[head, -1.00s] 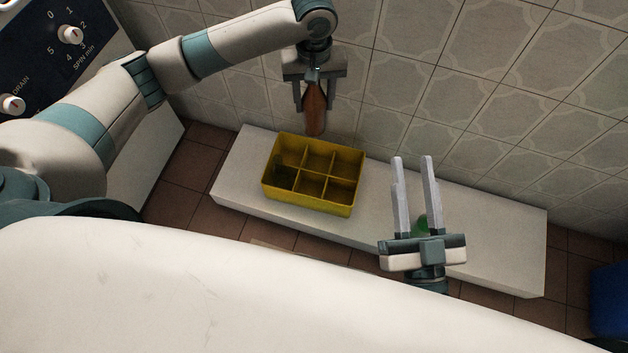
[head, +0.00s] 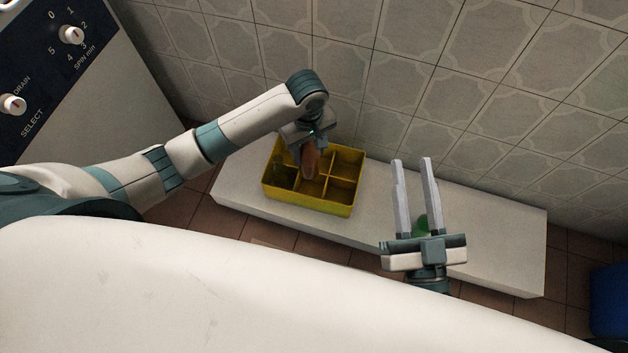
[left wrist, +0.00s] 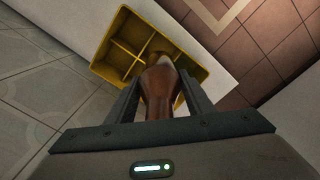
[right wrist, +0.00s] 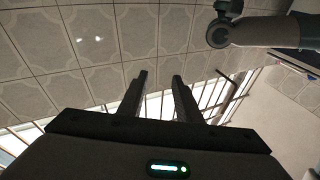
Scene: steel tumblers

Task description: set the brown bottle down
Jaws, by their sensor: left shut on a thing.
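The brown bottle (head: 309,163) is in my left gripper (head: 305,152), over the yellow crate (head: 312,205). In the left wrist view, the bottle (left wrist: 159,88) sits between the two fingers (left wrist: 160,100), its far end toward the crate (left wrist: 113,72). I cannot tell whether its lower end is inside a compartment or above it. The crate is divided into several compartments and stands on the white bench. My right gripper (head: 412,195) is open and empty, in front of the bench; its fingers also show apart in the right wrist view (right wrist: 160,85).
A green object (head: 421,223) shows partly behind my right gripper. The white bench (head: 490,240) is clear to the right. A tiled wall (head: 450,80) rises behind it. A blue container (head: 610,300) is at far right.

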